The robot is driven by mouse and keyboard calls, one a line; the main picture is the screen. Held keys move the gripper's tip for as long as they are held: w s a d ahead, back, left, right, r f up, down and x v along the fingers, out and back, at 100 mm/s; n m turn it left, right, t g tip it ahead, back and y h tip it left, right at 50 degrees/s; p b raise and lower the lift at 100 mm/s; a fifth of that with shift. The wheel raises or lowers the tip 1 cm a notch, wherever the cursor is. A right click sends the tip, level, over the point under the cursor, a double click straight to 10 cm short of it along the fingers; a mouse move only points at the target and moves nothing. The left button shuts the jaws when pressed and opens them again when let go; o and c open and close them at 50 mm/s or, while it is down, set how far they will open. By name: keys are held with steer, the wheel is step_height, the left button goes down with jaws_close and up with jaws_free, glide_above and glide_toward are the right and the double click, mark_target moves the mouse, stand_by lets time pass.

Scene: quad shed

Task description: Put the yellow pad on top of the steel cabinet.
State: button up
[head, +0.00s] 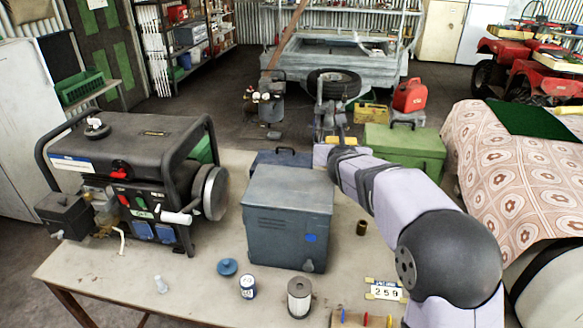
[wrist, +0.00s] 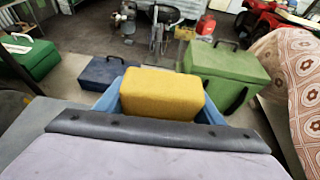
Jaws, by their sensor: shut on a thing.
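The yellow pad (wrist: 160,90) is a thick block between the blue fingers of my gripper (wrist: 160,100) in the wrist view. My gripper is shut on it. In the head view my arm hides most of the gripper, and only a little yellow (head: 336,141) shows by its end. The steel cabinet (head: 288,222) is a blue-grey box with a flat, bare top, standing on the table. The gripper is beyond the cabinet's back right corner, not over its top. A grey surface at the wrist view's lower left appears to be the cabinet top (wrist: 35,118).
A generator (head: 130,150) stands left of the cabinet on the table (head: 200,275). A dark blue toolbox (head: 285,158) sits just behind the cabinet, and a green chest (head: 405,150) is to the right. A blue-white can (head: 247,287) and a grey canister (head: 299,298) stand in front.

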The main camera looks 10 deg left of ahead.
steer(key=a+r+p, duration=0.7)
steer(key=a+p, duration=0.4)
steer(key=shift+s+a+m+h, duration=0.25)
steer(key=shift+s+m+h, duration=0.05)
steer(key=shift+s+h, duration=0.1)
step_height(320, 180, down, 10)
steer(key=p, duration=0.2)
steer(key=shift+f+b, duration=0.25)
steer(key=shift+b, duration=0.05)
steer(key=o, duration=1)
steer(key=shift+r+p, duration=0.2)
steer(key=shift+p, duration=0.1)
